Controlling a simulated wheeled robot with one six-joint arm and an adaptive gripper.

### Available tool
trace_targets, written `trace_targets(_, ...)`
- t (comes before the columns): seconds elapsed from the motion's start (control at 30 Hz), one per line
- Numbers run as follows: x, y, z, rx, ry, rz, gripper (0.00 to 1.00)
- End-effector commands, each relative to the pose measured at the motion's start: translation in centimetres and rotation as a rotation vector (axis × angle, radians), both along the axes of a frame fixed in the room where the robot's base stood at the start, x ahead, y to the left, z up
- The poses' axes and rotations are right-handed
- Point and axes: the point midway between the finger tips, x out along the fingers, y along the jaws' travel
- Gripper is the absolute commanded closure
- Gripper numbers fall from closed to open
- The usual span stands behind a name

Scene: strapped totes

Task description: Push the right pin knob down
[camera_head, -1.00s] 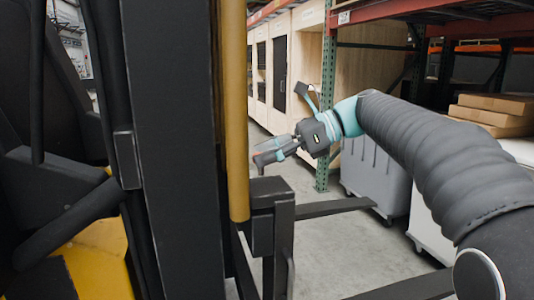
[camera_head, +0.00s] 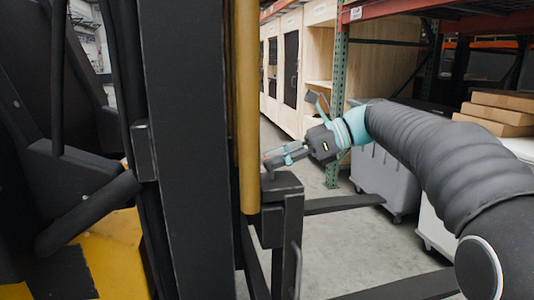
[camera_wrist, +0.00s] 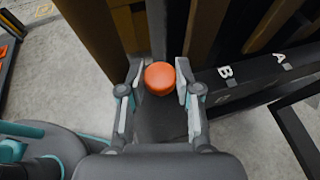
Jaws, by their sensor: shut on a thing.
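The pin knob (camera_wrist: 159,78) is a round orange cap. In the wrist view it sits between my two fingers, above a dark bar. My gripper (camera_head: 272,159) is shut on this knob, with one finger on each side. In the head view my fingers are just above the end of the black fork carriage (camera_head: 277,184), right of the yellow post. The knob is too small and too covered by the fingers to make out clearly there. The dark bar in the wrist view bears the white letters B and A (camera_wrist: 280,57).
The black mast (camera_head: 185,150) and yellow post (camera_head: 248,110) stand close left of my gripper. Two black forks (camera_head: 340,203) reach to the right over the floor. Grey bins (camera_head: 385,180), a green rack upright (camera_head: 338,100) and cardboard boxes (camera_head: 495,113) are behind.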

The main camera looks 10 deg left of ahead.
Motion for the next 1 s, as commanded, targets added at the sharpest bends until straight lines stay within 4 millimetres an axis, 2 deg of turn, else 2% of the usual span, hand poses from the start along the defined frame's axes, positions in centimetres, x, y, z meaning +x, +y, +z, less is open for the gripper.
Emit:
trace_targets(0.13, 0.1, 0.0, -0.5, -0.006, 0.007, 0.002, 1.00)
trace_targets(0.17, 0.1, 0.0, -0.5, -0.006, 0.007, 0.002, 0.60)
trace_targets(0.23, 0.0, 0.0, -0.5, -0.006, 0.007, 0.002, 0.42)
trace_targets(0.53, 0.0, 0.0, -0.3, -0.004, 0.006, 0.003, 0.41)
trace_targets(0.67, 0.2, -0.6, -0.1, -0.004, 0.005, 0.000, 0.41)
trace_targets(0.77, 0.5, -1.8, 0.4, -0.004, 0.005, 0.000, 0.41)
trace_targets(1.0, 1.5, -6.2, 2.2, -0.004, 0.004, -0.002, 0.41)
